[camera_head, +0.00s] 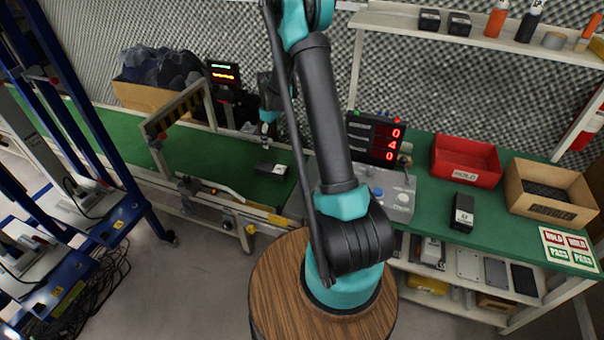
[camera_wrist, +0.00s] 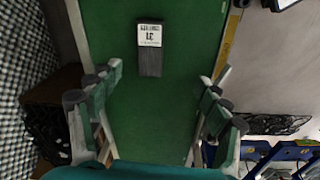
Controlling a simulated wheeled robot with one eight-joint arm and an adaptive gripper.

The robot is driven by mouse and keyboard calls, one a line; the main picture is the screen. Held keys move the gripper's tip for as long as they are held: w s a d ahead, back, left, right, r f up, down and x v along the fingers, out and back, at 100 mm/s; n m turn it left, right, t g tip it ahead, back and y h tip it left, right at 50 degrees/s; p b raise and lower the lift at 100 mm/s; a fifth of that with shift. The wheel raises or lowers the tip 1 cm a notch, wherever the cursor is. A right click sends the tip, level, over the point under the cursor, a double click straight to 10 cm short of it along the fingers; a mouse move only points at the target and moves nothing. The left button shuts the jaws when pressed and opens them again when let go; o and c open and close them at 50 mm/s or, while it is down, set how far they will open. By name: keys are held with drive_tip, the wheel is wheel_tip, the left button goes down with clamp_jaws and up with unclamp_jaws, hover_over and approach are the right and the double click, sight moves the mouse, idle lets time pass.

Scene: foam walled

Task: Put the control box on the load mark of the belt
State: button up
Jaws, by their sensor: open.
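A dark control box (camera_head: 271,169) with a white label lies flat on the green belt (camera_head: 215,158), left of the console. In the wrist view the box (camera_wrist: 150,62) lies on the belt between my open fingers in the picture, below them and apart from them. My gripper (camera_head: 268,118) hangs above the belt, open and empty; it also frames the wrist view (camera_wrist: 161,75). A similar dark box with a white label (camera_head: 463,212) stands on the green bench at right. I cannot make out a load mark on the belt.
A striped gate (camera_head: 175,112) spans the belt at left. A console (camera_head: 388,190) with a red-digit display (camera_head: 374,138) stands beside the belt. A red HOLD bin (camera_head: 466,162) and a cardboard box (camera_head: 550,192) occupy the bench. Blue frames (camera_head: 75,140) stand at left.

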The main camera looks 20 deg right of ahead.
drive_tip(key=s+d+r+m+t, duration=0.1)
drive_tip(key=s+r+m, duration=0.1)
drive_tip(key=s+r, duration=0.55)
drive_tip(key=s+d+r+m+t, duration=0.1)
drive_tip(key=s+r+m, duration=0.3)
drive_tip(key=s, duration=0.7)
drive_tip(key=s+d+m+t, duration=0.1)
drive_tip(key=s+m, duration=0.1)
drive_tip(key=s, duration=1.5)
drive_tip(key=shift+s+f+m, duration=0.15)
drive_tip(key=shift+s+m, duration=0.25)
